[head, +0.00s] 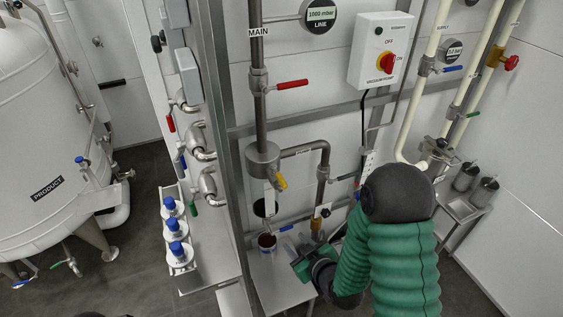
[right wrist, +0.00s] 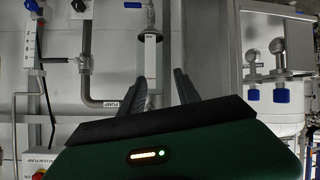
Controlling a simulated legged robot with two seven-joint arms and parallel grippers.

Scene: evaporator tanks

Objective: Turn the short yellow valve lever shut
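The short yellow lever (head: 281,181) hangs tilted from the valve under the round grey pot (head: 263,158) on the MAIN pipe (head: 260,105). My right gripper (head: 291,246) is below and slightly right of the lever, apart from it, beside a small cup with dark red-brown contents (head: 267,242). In the right wrist view its two dark fingers (right wrist: 160,85) stand apart with nothing held between them. A pale cylinder (right wrist: 150,60) shows beyond the fingers there. I cannot make out the yellow lever in that view. My left gripper is not in view.
A red-handled valve (head: 291,84) sits higher on the MAIN pipe. A steel upright (head: 222,130) stands left of it. Blue-capped bottles (head: 176,227) stand on a shelf further left. A switch box (head: 380,50) is on the wall above right.

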